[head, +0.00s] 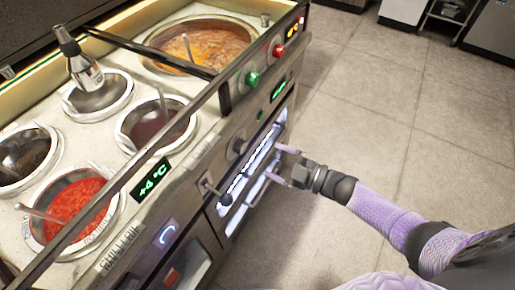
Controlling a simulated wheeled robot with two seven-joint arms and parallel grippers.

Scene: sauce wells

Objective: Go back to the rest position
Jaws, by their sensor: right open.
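My right gripper (272,163) is open, with its two fingers apart and nothing visible between them. It is in front of the stainless sauce counter (205,150), close to a lit opening (252,165) in its front. I cannot tell whether the fingertips touch the counter. My right arm reaches in from the lower right. My left gripper is not in view.
The counter top holds several round wells, with red sauce (75,207), an orange stew (210,48) and a bottle (78,62) standing in one. A lever with a dark knob (225,199) sticks out from the front. The tiled floor (400,110) at right is clear.

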